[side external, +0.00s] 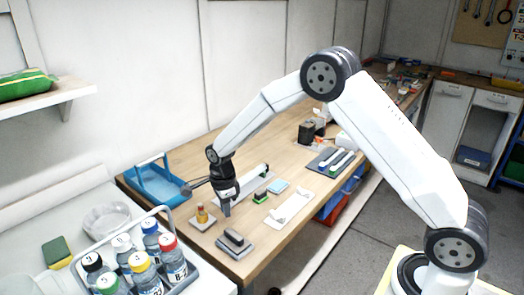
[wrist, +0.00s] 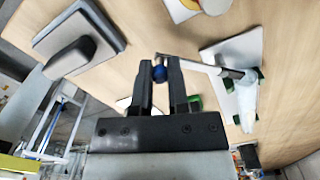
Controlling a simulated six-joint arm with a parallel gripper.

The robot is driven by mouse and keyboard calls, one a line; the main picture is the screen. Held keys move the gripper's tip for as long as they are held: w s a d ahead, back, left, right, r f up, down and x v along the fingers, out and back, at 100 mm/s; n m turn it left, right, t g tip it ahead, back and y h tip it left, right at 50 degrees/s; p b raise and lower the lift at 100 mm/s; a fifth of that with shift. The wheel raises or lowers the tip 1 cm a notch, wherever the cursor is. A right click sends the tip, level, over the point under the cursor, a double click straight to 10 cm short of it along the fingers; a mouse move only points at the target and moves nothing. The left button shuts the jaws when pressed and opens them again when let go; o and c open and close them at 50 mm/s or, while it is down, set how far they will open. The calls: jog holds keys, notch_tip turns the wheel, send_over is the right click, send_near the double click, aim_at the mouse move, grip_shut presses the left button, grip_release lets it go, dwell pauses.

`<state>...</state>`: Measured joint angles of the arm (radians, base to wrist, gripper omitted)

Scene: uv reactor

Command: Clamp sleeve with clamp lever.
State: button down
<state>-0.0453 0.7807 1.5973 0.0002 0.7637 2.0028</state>
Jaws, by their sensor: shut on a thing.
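My gripper (side external: 226,208) points down over the wooden bench, among the fixtures. In the wrist view my gripper (wrist: 159,62) is closed around the blue knob (wrist: 159,73) of the clamp lever. The lever's thin metal arm (wrist: 205,67) runs right from the knob to a pale fixture plate (wrist: 240,47) with green parts. A pale, elongated piece (wrist: 247,100) lies along this fixture; I cannot tell for sure whether it is the sleeve. In the side view the long fixture (side external: 252,184) lies just right of my gripper, partly hidden by it.
A grey block on a plate (side external: 235,242) stands in front of my gripper. An amber vial on a small plate (side external: 202,215) is to its left. A blue tray (side external: 157,183) is behind left. A bottle crate (side external: 185,284) stands front left. A white plate (side external: 290,208) is right.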

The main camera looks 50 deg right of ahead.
jog(key=shift+w, duration=0.1)
dwell(0.3)
jog(key=c, duration=0.6)
grip_release()
jog(key=shift+r, duration=0.15)
jog(key=shift+r, duration=3.8)
jog(key=s+n+t, duration=0.1)
jog(key=s+n, duration=0.6)
jog(key=s+d+n, duration=0.1)
jog(key=s+n, duration=0.6)
jog(key=n, duration=0.1)
jog(key=s+d+n+t, duration=0.1)
jog(key=s+n, duration=0.6)
jog(key=s, duration=0.1)
jog(key=shift+s+d+f+t, duration=0.1)
jog(key=shift+d+f+t, duration=0.05)
jog(key=shift+f+t, duration=0.15)
